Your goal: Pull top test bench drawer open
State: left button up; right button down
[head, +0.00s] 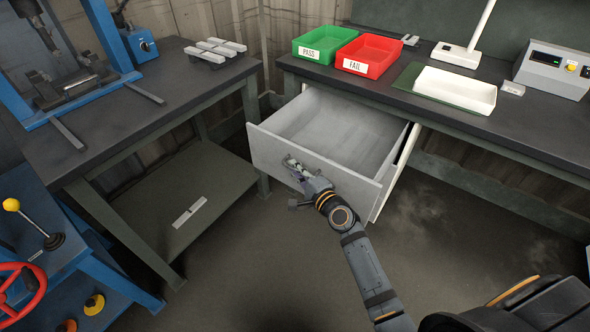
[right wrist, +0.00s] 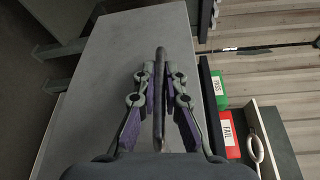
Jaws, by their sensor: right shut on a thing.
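The top test bench drawer (head: 272,150) is pulled well out from under the bench top in the head view, and its pale empty inside shows. Its grey front panel fills much of the right wrist view (right wrist: 118,60). My right gripper (head: 294,166) is at the drawer front, shut on the drawer handle. In the right wrist view a dark handle bar (right wrist: 160,62) stands between the fingers of the right gripper (right wrist: 160,85). The handle is mostly hidden by the gripper in the head view. My left gripper is in neither view.
The test bench (head: 465,120) bears a green PASS tray (head: 320,58), a red FAIL tray (head: 367,70) and a white tray (head: 454,98). A dark workbench (head: 120,118) with a blue press stands at left. Floor before the drawer is clear except for my arm.

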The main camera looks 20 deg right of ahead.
jog(key=c, duration=1.4)
grip_release()
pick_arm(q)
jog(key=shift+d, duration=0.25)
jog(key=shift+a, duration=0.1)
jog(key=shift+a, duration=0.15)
pick_arm(e)
jog(key=v, duration=1.2)
